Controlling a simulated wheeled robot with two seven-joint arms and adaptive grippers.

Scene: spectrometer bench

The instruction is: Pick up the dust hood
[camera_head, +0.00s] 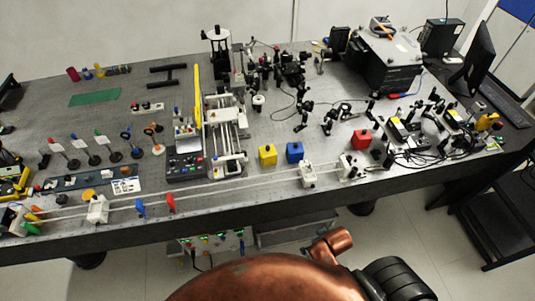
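I cannot tell for sure which thing is the dust hood. A large dark box with a light grey top (388,45) stands at the back right of the bench, with small items on it. Three small blocks sit near the front middle: a yellow block (267,155), a blue block (294,153) and a red block (361,140). Neither of my grippers is in view; only copper and black parts of my own body show at the bottom.
The grey optical bench (110,115) is crowded. A rail along its front edge carries white mounts (307,174). A framed stage (225,120) stands at the middle. Cables and boards (410,130) lie at the right. A monitor (480,55) stands at the far right.

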